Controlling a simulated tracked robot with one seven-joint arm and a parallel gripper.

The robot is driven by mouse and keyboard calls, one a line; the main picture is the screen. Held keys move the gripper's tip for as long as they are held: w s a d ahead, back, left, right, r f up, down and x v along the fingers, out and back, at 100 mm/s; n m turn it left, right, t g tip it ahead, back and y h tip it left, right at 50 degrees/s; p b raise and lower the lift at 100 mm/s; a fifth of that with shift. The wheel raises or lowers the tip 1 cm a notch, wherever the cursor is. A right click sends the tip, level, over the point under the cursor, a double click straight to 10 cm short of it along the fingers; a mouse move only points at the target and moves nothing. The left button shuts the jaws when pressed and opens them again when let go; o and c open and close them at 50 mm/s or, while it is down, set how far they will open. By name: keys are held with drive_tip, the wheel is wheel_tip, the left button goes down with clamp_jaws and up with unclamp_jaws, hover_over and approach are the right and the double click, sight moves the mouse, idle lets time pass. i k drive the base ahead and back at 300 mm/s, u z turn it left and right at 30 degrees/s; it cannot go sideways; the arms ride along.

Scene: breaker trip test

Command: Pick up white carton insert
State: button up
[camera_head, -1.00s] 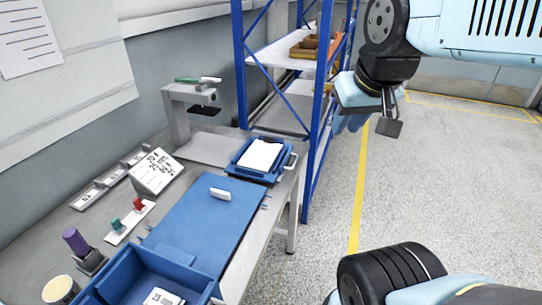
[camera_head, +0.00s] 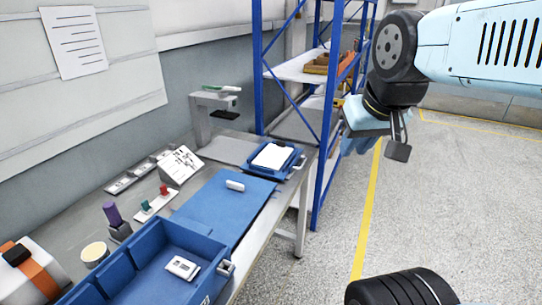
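Which item is the white carton insert is not certain. A flat white sheet-like piece (camera_head: 272,156) lies in a small blue tray (camera_head: 293,165) at the far end of the bench. A small white block (camera_head: 235,185) lies on the blue mat (camera_head: 222,210). A white piece with a dark mark (camera_head: 182,267) lies in the large blue bin (camera_head: 215,252) at the near end. My gripper (camera_head: 397,140) hangs over the floor at the right, well away from all three.
On the bench stand a grey stand (camera_head: 203,118), a printed white sign (camera_head: 180,165), a purple-topped item (camera_head: 113,217), a round pot (camera_head: 95,254) and an orange-strapped white box (camera_head: 28,272). A blue shelf rack (camera_head: 327,130) stands beyond the bench. Floor to the right is clear.

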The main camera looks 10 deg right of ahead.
sight(273, 157)
drive_tip(key=u, duration=0.05)
drive_tip(key=i, duration=0.9)
drive_tip(key=z, duration=0.05)
